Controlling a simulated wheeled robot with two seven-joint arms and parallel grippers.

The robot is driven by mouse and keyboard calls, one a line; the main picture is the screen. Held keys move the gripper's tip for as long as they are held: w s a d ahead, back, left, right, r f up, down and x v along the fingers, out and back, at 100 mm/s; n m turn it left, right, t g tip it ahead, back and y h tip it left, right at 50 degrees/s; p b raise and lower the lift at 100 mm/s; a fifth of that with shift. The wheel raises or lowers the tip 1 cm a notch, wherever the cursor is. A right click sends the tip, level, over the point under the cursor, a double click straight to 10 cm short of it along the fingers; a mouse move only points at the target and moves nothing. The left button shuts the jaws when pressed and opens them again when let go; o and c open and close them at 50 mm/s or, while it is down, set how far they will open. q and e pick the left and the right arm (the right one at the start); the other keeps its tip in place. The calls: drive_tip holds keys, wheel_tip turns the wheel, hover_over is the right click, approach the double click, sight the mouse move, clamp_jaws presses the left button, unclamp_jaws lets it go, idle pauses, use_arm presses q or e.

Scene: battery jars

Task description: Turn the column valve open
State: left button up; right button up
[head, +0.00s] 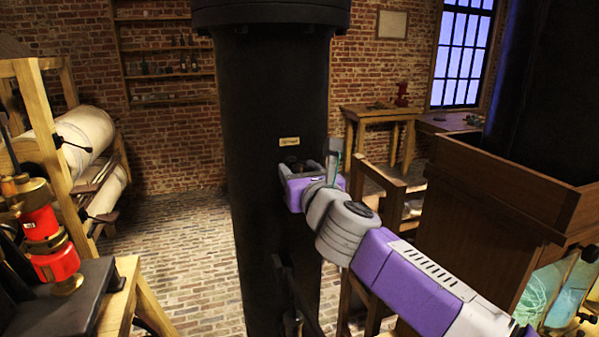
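A thick black column (270,90) stands upright in the middle of the head view. It bears a small pale label (289,142). My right arm comes in from the lower right, and its purple and grey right gripper (291,167) is at the column just below the label. Small dark parts show at the gripper's front; I cannot tell whether they are valve handle or fingers. The valve is not clearly distinguishable, and the gripper hides part of the column there. Whether the fingers are closed on anything is unclear. My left gripper is out of view.
A wooden rack with pale rolls (82,140) and a red and brass device (45,235) stand at the left. A wooden cabinet (490,215) stands close at the right. Brick floor (185,255) is open left of the column.

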drive_tip(key=c, duration=0.7)
drive_tip(key=n+p, duration=0.2)
drive_tip(key=n, duration=0.2)
drive_tip(key=shift+r, duration=0.2)
drive_tip(key=n+p, duration=0.2)
drive_tip(key=n, duration=0.2)
drive_tip(key=shift+p, duration=0.4)
drive_tip(key=n+p, duration=0.1)
drive_tip(key=n, duration=0.2)
drive_tip(key=n+p, duration=0.1)
drive_tip(key=n, duration=0.1)
drive_tip(key=shift+s+a+f+n, duration=0.1)
drive_tip(key=shift+a+n, duration=0.05)
drive_tip(key=shift+n, duration=0.25)
drive_tip(key=shift+f+n+p, duration=0.1)
drive_tip(key=shift+n+p, duration=1)
drive_tip(key=shift+n, duration=0.9)
drive_tip(key=shift+f, duration=0.1)
